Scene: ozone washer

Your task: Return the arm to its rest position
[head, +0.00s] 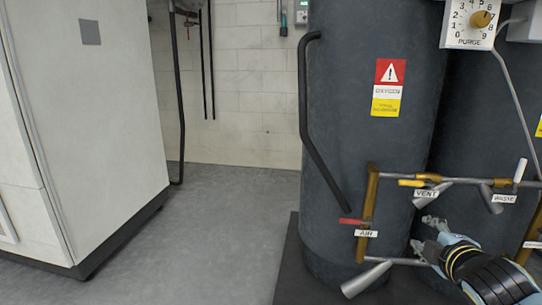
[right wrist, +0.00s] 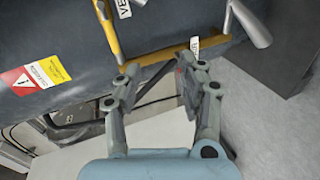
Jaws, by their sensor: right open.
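My right gripper (head: 428,232) is at the lower right of the head view, in front of the dark tanks and below the VENT label. It is open and empty. In the right wrist view its two fingers (right wrist: 153,95) stand apart, with the brass pipe (right wrist: 165,53) of the tank manifold beyond them. I cannot tell the exact gap between fingers and pipe. My left gripper is not in view.
The red AIR valve handle (head: 352,222), yellow VENT handle (head: 411,183) and PURGE dial (head: 481,19) are close by. A white cabinet (head: 95,120) stands left; the floor (head: 210,220) between is clear.

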